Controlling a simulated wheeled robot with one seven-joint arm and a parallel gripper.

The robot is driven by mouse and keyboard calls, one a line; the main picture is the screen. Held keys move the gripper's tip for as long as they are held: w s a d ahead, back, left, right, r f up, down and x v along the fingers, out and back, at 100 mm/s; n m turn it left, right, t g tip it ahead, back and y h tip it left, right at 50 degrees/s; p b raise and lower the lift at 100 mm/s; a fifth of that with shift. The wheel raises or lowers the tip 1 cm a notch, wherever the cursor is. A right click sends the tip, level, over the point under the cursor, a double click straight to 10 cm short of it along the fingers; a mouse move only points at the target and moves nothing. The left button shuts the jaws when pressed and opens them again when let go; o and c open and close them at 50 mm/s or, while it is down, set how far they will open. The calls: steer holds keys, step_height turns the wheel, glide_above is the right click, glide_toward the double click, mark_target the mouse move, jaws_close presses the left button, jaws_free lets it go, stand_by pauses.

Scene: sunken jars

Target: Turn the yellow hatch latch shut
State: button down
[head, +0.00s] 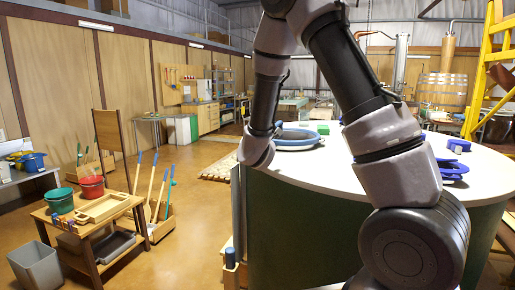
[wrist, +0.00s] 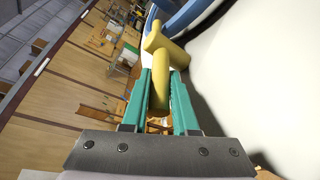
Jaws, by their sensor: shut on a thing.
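The yellow hatch latch (wrist: 155,45) shows in the wrist view as a thick rounded bar with a handle running down between my fingers. My gripper (wrist: 162,78) has two teal fingers, one on each side of the handle, and is shut on it. The latch sits beside a blue rim (wrist: 188,14) and a pale curved surface. In the head view my gripper and the latch are hidden behind my arm and the near left side of the large round white-topped tank (head: 305,168).
On the tank top are a blue ring (head: 296,143), a green block (head: 323,129) and a blue object (head: 452,168) at right. A wooden table (head: 62,212) with red and green buckets stands left, by long-handled tools (head: 160,185). The floor between is clear.

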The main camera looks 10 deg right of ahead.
steer(key=shift+f, duration=0.1)
stand_by(0.3)
steer(key=c, duration=0.7)
jaws_free()
steer(key=shift+s, duration=0.1)
steer(key=v, duration=1)
steer(key=shift+s, duration=0.35)
